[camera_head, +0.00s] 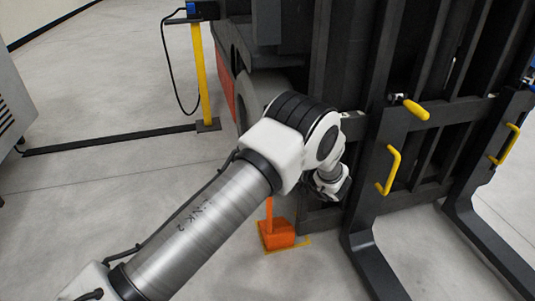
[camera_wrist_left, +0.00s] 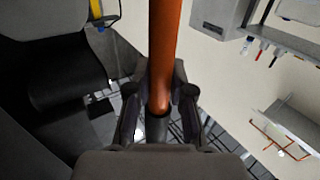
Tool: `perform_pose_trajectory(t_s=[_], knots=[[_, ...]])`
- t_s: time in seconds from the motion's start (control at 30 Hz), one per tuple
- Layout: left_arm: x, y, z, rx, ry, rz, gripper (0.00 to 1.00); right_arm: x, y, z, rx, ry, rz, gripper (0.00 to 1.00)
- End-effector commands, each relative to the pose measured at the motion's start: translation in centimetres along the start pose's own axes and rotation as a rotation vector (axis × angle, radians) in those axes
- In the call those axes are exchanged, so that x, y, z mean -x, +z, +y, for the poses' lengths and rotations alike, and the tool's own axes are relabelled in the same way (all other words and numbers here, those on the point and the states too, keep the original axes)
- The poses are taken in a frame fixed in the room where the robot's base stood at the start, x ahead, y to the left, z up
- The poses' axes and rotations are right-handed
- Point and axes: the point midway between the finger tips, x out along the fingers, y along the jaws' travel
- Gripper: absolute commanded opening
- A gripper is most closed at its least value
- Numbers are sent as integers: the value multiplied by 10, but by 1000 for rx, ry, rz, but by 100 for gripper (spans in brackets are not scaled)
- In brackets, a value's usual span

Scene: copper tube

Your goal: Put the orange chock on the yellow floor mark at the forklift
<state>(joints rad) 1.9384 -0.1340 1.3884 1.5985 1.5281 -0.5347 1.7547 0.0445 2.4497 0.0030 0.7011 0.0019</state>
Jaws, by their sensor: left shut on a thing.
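The orange chock (camera_head: 277,237) is on the floor at the forklift's side, in the lower middle of the head view. It stands upright over the yellow floor mark (camera_head: 303,243), whose edges show around its base. An orange upright handle (camera_head: 269,210) rises from it and passes behind my left arm. In the left wrist view, my left gripper (camera_wrist_left: 159,98) is shut around an orange rod (camera_wrist_left: 164,45), which looks like that handle. My right gripper is in neither view.
The dark forklift (camera_head: 350,100) stands close beside the chock, with its forks (camera_head: 375,265) low to the right. A yellow post (camera_head: 201,75) with a black cable stands at the back left.

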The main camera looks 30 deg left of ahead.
Motion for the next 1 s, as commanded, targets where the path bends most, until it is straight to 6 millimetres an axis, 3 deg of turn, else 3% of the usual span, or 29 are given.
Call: perform_pose_trajectory(t_s=[0.03, 0.07, 0.1, 0.13, 0.4, 0.53, 0.8, 1.0], knots=[[0, -4, 1, 7, 1, 4, 0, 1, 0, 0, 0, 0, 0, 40], [0, 0, 0, 0, 1, -2, 28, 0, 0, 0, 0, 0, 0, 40], [0, 0, 0, 0, 1, -1, 42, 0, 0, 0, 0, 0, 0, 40], [0, 0, 0, 0, 1, -1, 46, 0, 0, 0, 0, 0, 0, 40], [1, 0, 0, 0, 1, -1, 46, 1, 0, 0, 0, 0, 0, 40], [11, -4, 0, 0, 3, 0, 46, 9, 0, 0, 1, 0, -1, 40], [76, -7, 1, 0, 6, 0, 46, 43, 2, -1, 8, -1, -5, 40], [113, -3, 0, 0, 3, -1, 46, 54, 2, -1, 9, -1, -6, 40]])
